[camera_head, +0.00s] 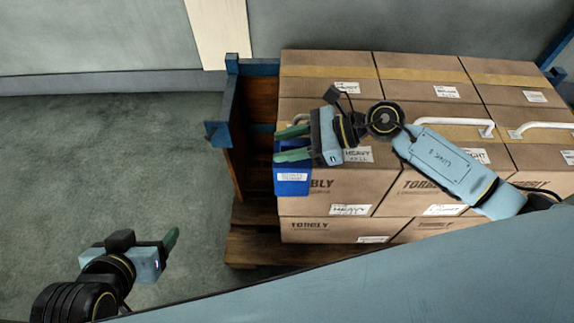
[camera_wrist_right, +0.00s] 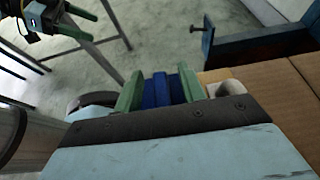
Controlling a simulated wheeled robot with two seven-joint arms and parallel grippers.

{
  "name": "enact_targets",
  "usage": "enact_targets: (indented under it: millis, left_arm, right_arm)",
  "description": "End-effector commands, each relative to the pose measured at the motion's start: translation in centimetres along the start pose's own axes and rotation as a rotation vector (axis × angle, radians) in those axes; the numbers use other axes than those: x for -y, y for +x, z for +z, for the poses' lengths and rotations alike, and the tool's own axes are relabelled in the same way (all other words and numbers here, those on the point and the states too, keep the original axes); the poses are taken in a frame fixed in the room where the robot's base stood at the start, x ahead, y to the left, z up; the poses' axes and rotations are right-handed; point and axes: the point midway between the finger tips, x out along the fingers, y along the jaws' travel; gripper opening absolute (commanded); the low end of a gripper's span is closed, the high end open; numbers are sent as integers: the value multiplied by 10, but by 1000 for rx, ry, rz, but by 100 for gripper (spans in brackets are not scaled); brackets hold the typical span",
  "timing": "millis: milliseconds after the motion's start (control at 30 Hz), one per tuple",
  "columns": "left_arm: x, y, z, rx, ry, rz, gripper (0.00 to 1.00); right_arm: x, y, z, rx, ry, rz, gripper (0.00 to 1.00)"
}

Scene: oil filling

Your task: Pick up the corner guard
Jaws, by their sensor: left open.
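The corner guard (camera_head: 292,184) looks like a blue piece with a white label, at the front left corner of the stacked cartons in the head view. My right gripper (camera_head: 293,144) is at its upper part, with one green finger on each side. In the right wrist view the blue piece (camera_wrist_right: 164,90) shows between the green fingers with little or no gap. Whether they press on it is unclear. My left gripper (camera_head: 168,250) is open and empty at the lower left, over the floor, well away from the cartons.
Brown cartons (camera_head: 340,192) are stacked on a wooden pallet (camera_head: 255,246) with blue corner posts (camera_head: 218,133). White handle-like pieces (camera_head: 458,123) lie on the cartons. A blue-grey surface (camera_head: 400,285) crosses the lower right. The floor at left is clear.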

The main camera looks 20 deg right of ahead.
Motion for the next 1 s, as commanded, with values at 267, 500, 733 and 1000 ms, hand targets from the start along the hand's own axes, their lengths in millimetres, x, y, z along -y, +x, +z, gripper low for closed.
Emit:
enact_targets:
  millis: [267,500,733,1000]
  left_arm:
    - [0,0,-3,-13,0,1,74]
    - [0,0,-2,-12,0,1,74]
    - [0,0,-2,-11,0,0,74]
    - [0,0,-2,-9,0,0,74]
  right_arm:
    - [0,2,0,0,0,-1,39]
    - [0,2,0,0,0,-1,7]
    - [0,2,0,0,0,-1,0]
    - [0,1,1,0,-1,-1,0]
